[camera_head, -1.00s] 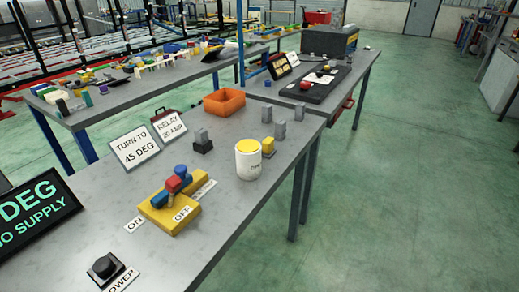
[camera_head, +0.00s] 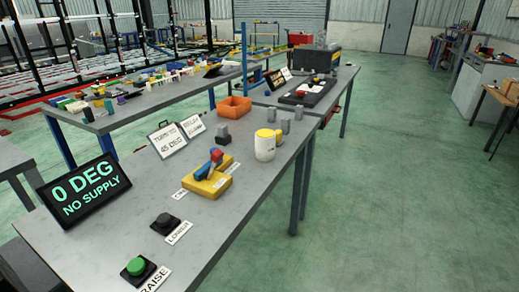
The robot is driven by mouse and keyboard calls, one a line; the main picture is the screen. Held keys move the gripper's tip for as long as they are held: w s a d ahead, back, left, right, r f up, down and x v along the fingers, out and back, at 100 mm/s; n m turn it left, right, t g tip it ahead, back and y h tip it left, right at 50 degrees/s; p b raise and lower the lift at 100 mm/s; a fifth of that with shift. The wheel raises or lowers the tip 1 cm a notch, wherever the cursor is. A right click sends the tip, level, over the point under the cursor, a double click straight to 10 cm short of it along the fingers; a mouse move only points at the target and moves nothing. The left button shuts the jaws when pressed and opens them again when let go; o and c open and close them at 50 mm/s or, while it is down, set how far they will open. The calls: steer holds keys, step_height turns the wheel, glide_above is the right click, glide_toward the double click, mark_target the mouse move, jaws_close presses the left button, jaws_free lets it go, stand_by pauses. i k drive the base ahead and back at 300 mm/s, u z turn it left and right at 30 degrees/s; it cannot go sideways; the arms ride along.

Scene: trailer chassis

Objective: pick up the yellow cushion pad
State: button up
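I cannot tell for certain which yellow thing is the cushion pad. A small yellow piece (camera_head: 279,137) shows at the right side of a white cup-like container (camera_head: 265,152) with a yellow top, on the near grey bench (camera_head: 255,200). The container partly hides what lies behind it. A yellow block (camera_head: 206,187) with a blue and red handle lies on the same bench, between ON and OFF labels. More small yellow pieces (camera_head: 77,106) lie among coloured parts on the left bench. My gripper is not in view.
A lit screen (camera_head: 82,190), a green button (camera_head: 137,268) and a black button (camera_head: 165,222) are on the near bench. An orange bin (camera_head: 235,106) and small grey blocks (camera_head: 285,125) stand farther back. The green floor (camera_head: 400,190) at right is clear.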

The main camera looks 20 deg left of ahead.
mark_target(279, 133)
steer(key=u, duration=0.95)
steer(key=i, duration=0.95)
steer(key=k, duration=0.6)
steer(key=z, duration=0.4)
steer(key=i, duration=0.5)
steer(key=z, duration=0.45)
steer(key=i, duration=1.4)
steer(key=u, duration=0.45)
